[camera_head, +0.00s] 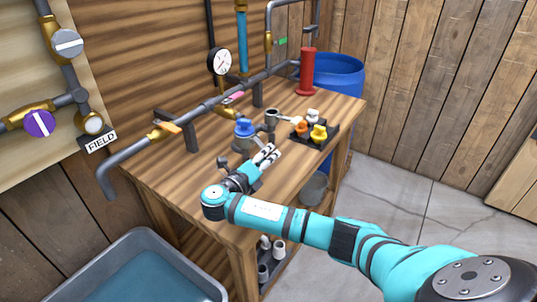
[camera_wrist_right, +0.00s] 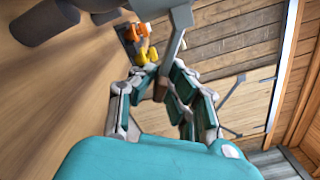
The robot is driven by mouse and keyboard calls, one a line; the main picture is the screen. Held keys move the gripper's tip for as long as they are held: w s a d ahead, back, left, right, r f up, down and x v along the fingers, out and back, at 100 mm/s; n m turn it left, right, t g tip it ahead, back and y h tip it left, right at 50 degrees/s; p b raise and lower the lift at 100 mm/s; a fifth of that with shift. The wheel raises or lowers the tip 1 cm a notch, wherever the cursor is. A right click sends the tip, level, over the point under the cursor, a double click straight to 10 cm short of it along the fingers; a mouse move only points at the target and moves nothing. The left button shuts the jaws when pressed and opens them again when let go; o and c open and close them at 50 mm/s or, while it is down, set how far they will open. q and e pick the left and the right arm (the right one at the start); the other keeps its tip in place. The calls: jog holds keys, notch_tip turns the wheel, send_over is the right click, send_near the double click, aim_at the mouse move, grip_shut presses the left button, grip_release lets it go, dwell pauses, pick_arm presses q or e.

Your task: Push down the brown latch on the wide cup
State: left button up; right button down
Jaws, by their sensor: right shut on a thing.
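My right gripper (camera_head: 267,155) is over the workbench, beside a grey metal body with a blue top (camera_head: 245,131), which seems to be the wide cup. In the right wrist view, the gripper (camera_wrist_right: 162,88) has its fingers closed around the brown end of the latch (camera_wrist_right: 160,90). A flat grey bar (camera_wrist_right: 172,52) runs up from this brown end to a large grey part at the top edge. The fingers hide part of the brown end. In the head view I cannot make out the latch. My left gripper is not in view.
A dark tray with orange, yellow and white fittings (camera_head: 318,132) is on the bench (camera_head: 340,108) to the right. Pipes with a pressure gauge (camera_head: 219,61) run along the back. A red cylinder (camera_head: 307,72) stands at the far end. A grey water tub (camera_head: 205,285) is below left.

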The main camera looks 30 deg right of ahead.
jog(key=shift+w+a+f+m+p, duration=0.15)
jog(key=shift+w+f+m+p, duration=0.05)
jog(key=shift+m+p, duration=0.55)
jog(key=shift+w+a+f+m+p, duration=0.1)
jog(key=shift+w+f+m+p, duration=0.25)
jog(key=shift+m, duration=0.3)
jog(key=shift+w+a+f+m, duration=0.1)
jog(key=shift+w+f+m, duration=0.1)
jog(key=shift+m, duration=0.5)
jog(key=shift+w+a+f+m+p, duration=0.1)
jog(key=shift+w+f+m+p, duration=0.1)
jog(key=shift+m, duration=0.3)
jog(key=shift+w+a+f+m+p, duration=0.1)
jog(key=shift+w+m, duration=0.1)
jog(key=shift+m, duration=0.3)
jog(key=c, duration=1.4)
grip_release()
